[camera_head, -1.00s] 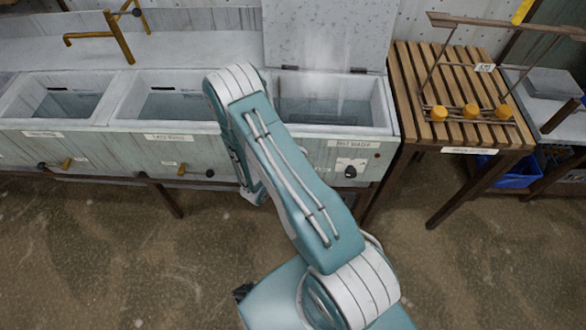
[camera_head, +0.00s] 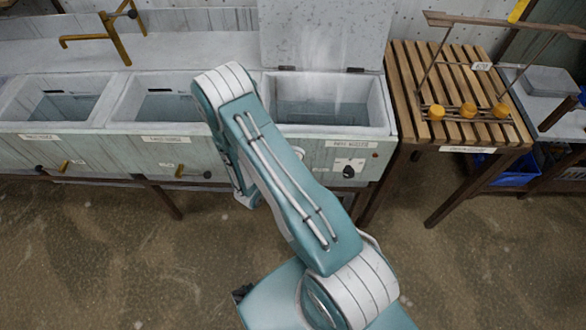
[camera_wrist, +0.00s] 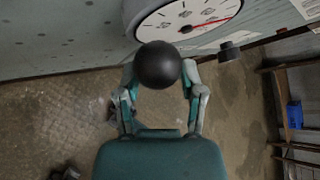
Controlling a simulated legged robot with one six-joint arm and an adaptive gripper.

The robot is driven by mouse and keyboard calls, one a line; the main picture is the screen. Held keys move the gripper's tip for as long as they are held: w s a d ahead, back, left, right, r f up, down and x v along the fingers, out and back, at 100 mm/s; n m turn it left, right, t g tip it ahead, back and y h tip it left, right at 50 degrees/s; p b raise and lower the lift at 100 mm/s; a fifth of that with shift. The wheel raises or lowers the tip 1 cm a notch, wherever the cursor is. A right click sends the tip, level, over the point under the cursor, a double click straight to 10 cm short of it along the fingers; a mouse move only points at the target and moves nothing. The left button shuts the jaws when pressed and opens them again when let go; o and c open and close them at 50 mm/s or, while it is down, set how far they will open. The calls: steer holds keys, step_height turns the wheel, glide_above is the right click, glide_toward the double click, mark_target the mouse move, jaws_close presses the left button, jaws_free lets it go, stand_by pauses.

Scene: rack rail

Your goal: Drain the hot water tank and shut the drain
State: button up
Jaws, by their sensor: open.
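The hot tank (camera_head: 330,114) is the rightmost basin in the head view, with its lid (camera_head: 325,35) raised and water inside, steam rising above it. In the wrist view a round black ball knob (camera_wrist: 158,65) stands in front of a white dial gauge (camera_wrist: 212,12) with a red needle. My gripper (camera_wrist: 160,78) is open, with one finger on each side of the ball; I cannot tell whether they touch it. In the head view my arm hides that knob and most of my gripper, on the front of the hot tank.
Two more basins (camera_head: 155,104) stand to the left, with brass-and-black drain levers (camera_head: 190,174) below. A black dial (camera_head: 348,172) is on the hot tank's front right. A slatted wooden table (camera_head: 410,75) with a yellow-knobbed rack stands right. The floor is clear in front.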

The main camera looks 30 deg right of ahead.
steer(key=v, duration=1)
steer(key=shift+s+a, duration=0.1)
steer(key=shift+a, duration=0.05)
